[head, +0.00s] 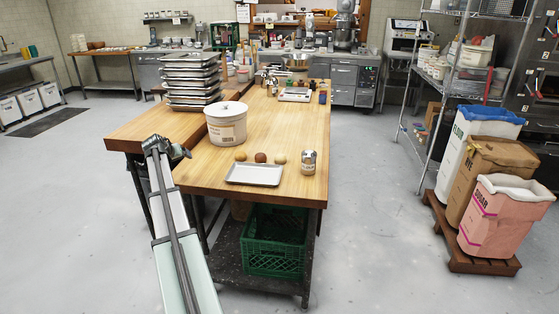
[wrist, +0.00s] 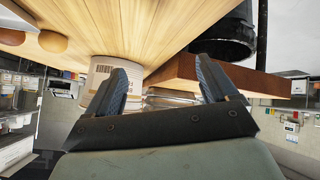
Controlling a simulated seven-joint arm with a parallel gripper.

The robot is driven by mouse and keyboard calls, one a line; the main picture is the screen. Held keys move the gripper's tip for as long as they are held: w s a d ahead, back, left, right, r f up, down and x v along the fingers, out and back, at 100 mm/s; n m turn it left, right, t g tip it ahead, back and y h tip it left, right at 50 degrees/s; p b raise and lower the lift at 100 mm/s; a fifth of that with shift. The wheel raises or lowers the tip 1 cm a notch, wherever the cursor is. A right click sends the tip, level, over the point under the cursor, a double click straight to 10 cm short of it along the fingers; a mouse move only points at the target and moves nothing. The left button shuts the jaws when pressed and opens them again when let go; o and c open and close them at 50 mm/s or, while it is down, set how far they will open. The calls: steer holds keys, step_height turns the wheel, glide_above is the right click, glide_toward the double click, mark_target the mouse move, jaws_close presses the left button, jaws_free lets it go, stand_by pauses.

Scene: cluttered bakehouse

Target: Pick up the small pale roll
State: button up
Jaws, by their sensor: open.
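The small pale roll (head: 280,157) sits on the wooden table behind the tray, at the right end of a row of three. Beside it are a dark brown roll (head: 260,157) and a golden roll (head: 240,156). My gripper (head: 183,152) is open and empty, left of the rolls, near the table's left edge and apart from all of them. In the wrist view its two fingers (wrist: 160,75) stand wide apart with nothing between them. Two rolls show at that view's upper left, a golden one (wrist: 52,42) and a darker one (wrist: 12,37); I cannot make out the pale roll there.
A metal tray (head: 254,183) lies in front of the rolls. A labelled canister (head: 308,162) stands just right of the pale roll. A white bucket (head: 227,128) stands behind left, with stacked trays (head: 191,77) beyond. The table (head: 300,125) is bare behind the rolls.

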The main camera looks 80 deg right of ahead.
steer(key=s+d+r+m+g+y, duration=0.1)
steer(key=s+d+r+m, duration=0.15)
steer(key=s+d, duration=0.4)
steer(key=s+d+r+m+g+y, duration=0.1)
steer(key=s+d+m, duration=0.2)
steer(key=s, duration=0.7)
steer(key=m+g+y, duration=0.1)
steer(key=m+y, duration=0.2)
steer(key=m, duration=0.2)
glide_toward(280, 155)
steer(key=x, duration=0.4)
steer(key=shift+w+f, duration=0.15)
steer(key=shift+f, duration=0.05)
steer(key=shift+n, duration=0.25)
steer(key=shift+x, duration=2.8)
steer(key=shift+a, duration=0.1)
steer(key=c, duration=0.9)
